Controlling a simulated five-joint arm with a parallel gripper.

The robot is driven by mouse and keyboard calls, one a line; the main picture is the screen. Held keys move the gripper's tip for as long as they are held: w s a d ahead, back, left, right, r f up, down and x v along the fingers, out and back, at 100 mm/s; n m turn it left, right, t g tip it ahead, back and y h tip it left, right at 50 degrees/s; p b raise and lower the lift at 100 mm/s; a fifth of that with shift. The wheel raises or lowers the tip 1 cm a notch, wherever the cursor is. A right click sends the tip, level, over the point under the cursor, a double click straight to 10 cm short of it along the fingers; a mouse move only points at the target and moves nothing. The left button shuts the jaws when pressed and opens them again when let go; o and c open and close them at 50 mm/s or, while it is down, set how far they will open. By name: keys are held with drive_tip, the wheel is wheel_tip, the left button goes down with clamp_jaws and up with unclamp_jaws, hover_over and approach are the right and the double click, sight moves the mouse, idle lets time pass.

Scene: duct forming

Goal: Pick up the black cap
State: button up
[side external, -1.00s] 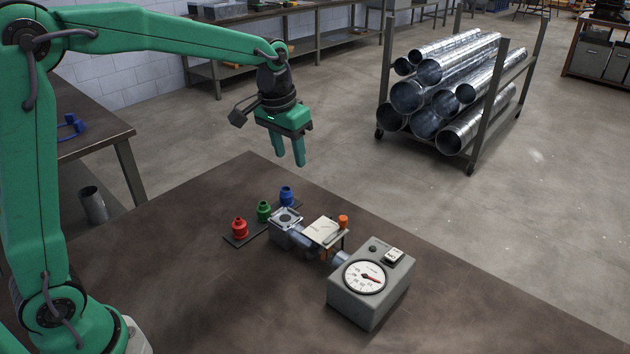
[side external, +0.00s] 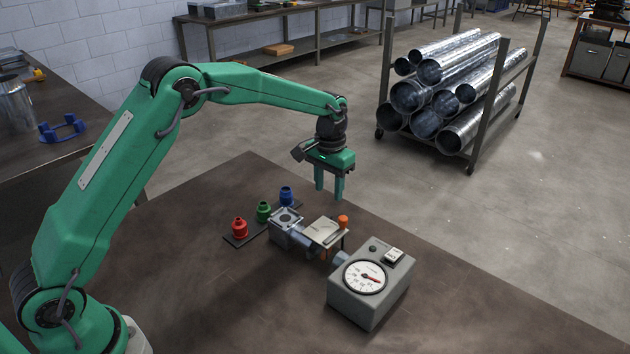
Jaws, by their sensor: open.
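My gripper (side external: 329,194) is open and empty, pointing down in the air. In the picture it appears above and behind a small duct fitting with a square flange (side external: 286,217) and a cream plate (side external: 325,232). I cannot make out a black cap in this view. A red cap (side external: 240,229), a green cap (side external: 264,212) and a blue cap (side external: 286,197) stand upright in a row on a dark strip (side external: 234,243) left of the fitting. My gripper is to the right of all of them and apart from them.
A grey gauge box (side external: 369,290) with a dial stands right of the fitting, joined to it by a pipe. A small orange knob (side external: 343,221) is beside the cream plate. The brown tabletop (side external: 220,300) is clear in front. A rack of metal pipes (side external: 450,95) stands behind.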

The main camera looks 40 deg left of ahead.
sight(329, 215)
drive_tip(key=shift+f, duration=1.3)
drive_tip(key=shift+d+f, duration=0.15)
drive_tip(key=shift+f, duration=2.45)
clamp_jaws()
